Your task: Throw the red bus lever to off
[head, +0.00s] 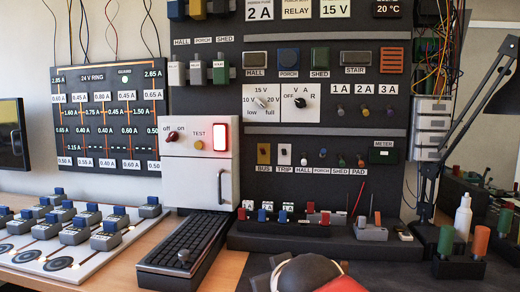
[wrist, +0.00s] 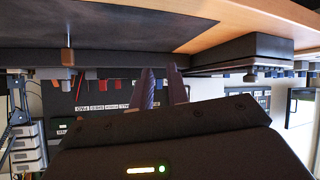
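On the dark wall panel, the label BUS (head: 263,169) sits under an ochre switch plate (head: 263,153); any lever on it is too small to make out. A red knob (head: 172,136) sits between the words off and on, on a white box (head: 201,175) to the left; its exact setting is unclear. In the upside-down wrist view, my gripper (wrist: 161,68) has two dark fingers with a gap between them and nothing seen held. They point toward the panel's lower part and cover some of its label row (wrist: 97,108). The fingers do not show in the head view.
A dark ledge with small parts (head: 283,240) runs below the panel. A lamp arm (head: 465,120) stands right.

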